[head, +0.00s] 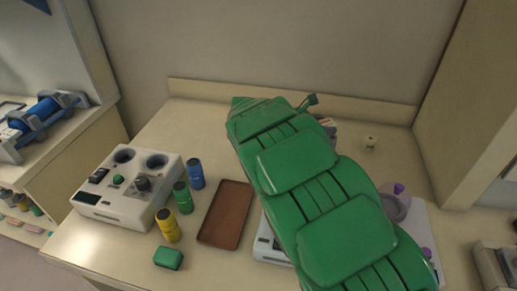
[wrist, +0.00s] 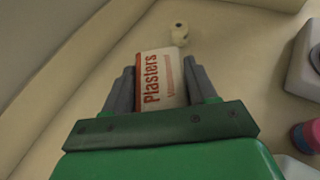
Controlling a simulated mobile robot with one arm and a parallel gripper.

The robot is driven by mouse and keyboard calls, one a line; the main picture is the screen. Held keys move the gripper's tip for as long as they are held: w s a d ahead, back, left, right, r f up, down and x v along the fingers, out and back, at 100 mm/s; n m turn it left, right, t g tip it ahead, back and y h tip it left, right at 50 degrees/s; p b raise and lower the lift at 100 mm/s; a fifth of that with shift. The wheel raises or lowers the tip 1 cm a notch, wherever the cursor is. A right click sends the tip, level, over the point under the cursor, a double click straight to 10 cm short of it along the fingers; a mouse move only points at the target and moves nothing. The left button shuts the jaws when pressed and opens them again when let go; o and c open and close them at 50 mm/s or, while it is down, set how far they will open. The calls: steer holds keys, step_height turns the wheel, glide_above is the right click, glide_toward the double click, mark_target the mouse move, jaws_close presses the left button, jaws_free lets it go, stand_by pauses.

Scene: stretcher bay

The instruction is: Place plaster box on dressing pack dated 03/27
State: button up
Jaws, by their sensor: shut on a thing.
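The plaster box (wrist: 163,92), white and orange-red with "Plasters" on it, is between the grey fingers of my gripper (wrist: 160,68) in the wrist view. The fingers are shut on its two sides. In the head view my green arm covers most of my gripper, and only a small reddish and grey bit shows past the arm. No dressing pack or date can be made out in either view; the arm hides part of the worktop.
A brown tray (head: 226,214) lies left of my arm. Blue (head: 196,174), green (head: 182,197) and yellow (head: 168,225) cylinders stand beside a white device (head: 128,186). A small green block (head: 168,258) is in front. A small cream object (head: 370,143) stands near the back wall.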

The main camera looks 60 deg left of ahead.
steer(key=s+a+n+y, duration=0.65)
steer(key=s+a, duration=0.55)
steer(key=s, duration=0.5)
steer(key=shift+g+y, duration=0.25)
steer(key=shift+g, duration=0.15)
steer(key=shift+s+a+f, duration=0.1)
steer(key=shift+f, duration=4.15)
steer(key=shift+f, duration=0.1)
steer(key=o, duration=1)
steer(key=shift+o, duration=0.2)
steer(key=v, duration=1.2)
steer(key=shift+r, duration=0.25)
steer(key=shift+a, duration=0.1)
